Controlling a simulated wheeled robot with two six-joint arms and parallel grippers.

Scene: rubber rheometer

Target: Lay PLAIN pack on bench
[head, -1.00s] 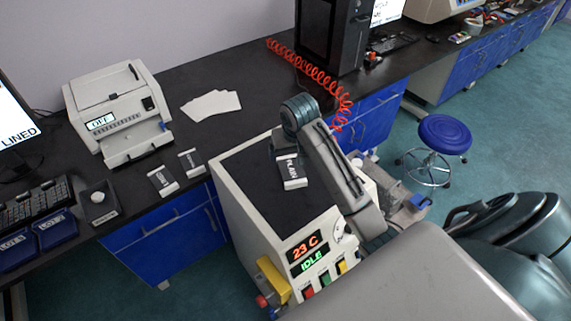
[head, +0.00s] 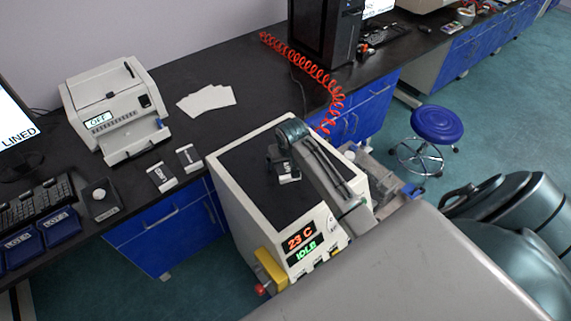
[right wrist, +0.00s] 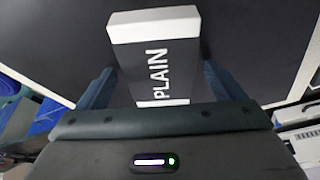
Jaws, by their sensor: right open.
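The PLAIN pack (head: 289,179), dark with white ends, lies on the dark top of the rheometer (head: 255,170). My right gripper (head: 284,165) is low over it and hides part of it in the head view. In the right wrist view the PLAIN pack (right wrist: 158,62) lies between the two fingers of my right gripper (right wrist: 158,85), which are open, with a gap visible beside the pack. The black bench (head: 165,110) runs behind and to the left of the rheometer. My left gripper is not in view.
Two similar packs (head: 161,177) (head: 188,158) lie near the bench's front edge. Behind them stand a beige machine (head: 115,105) reading OFF and white sheets (head: 207,100). A red coiled hose (head: 310,75) hangs at the bench's right. A blue stool (head: 437,124) stands on the floor.

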